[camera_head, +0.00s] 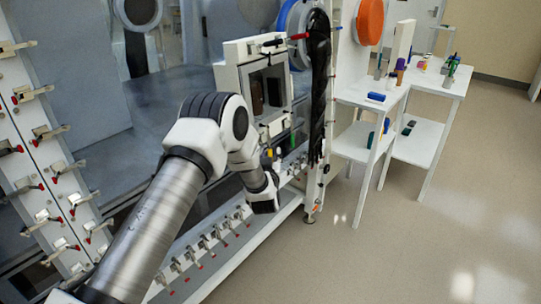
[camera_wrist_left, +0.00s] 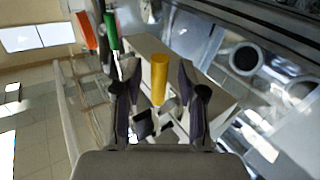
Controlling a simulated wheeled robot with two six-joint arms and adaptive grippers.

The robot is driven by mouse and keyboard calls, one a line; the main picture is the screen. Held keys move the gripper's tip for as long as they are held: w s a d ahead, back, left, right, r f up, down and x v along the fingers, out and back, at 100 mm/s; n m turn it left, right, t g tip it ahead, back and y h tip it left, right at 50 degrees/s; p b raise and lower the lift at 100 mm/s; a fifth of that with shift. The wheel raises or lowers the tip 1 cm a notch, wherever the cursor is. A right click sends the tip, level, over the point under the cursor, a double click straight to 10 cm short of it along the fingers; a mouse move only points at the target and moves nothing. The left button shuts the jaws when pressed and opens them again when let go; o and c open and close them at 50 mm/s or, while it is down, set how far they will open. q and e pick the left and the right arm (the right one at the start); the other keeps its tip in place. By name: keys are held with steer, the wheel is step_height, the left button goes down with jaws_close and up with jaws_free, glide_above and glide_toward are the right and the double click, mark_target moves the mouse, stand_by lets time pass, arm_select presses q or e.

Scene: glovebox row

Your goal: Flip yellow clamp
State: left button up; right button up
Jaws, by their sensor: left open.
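The yellow clamp shows in the left wrist view as a yellow cylindrical handle (camera_wrist_left: 158,78), with metal parts below it. A small yellow spot, likely the same handle (camera_head: 268,152), shows in the head view below the airlock box. My left gripper (camera_wrist_left: 160,68) is open, with one dark finger on each side of the yellow handle. I cannot tell whether either finger touches it. In the head view my left gripper (camera_head: 270,163) is small and partly hidden by my wrist. My right gripper is not in view.
A green handle (camera_wrist_left: 112,30) and an orange-red one (camera_wrist_left: 87,30) stand left of the yellow handle. The pale airlock box (camera_head: 238,52) and a hanging black glove (camera_head: 319,85) are close by. Red-tipped clamps (camera_head: 222,225) line the lower rail. Floor at right is clear.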

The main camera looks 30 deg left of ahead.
arm_select(q)
steer(key=shift+d, duration=0.1)
jaws_close()
steer(key=shift+r, duration=0.1)
steer(key=d+r+n+g+h+b, duration=0.1)
steer(key=n+h+b, duration=0.1)
steer(key=n+b, duration=0.1)
steer(key=d+r+n+g+h+b, duration=0.1)
steer(key=r+n+g+h+b, duration=0.1)
steer(key=n+h+b, duration=0.1)
steer(key=d+r+n+g+h+b, duration=0.1)
steer(key=d+n+h+b, duration=0.1)
steer(key=n+h+b, duration=0.1)
steer(key=shift+s+r+n, duration=0.15)
steer(key=shift+s+n, duration=0.05)
steer(key=shift+n, duration=0.4)
stand_by(0.6)
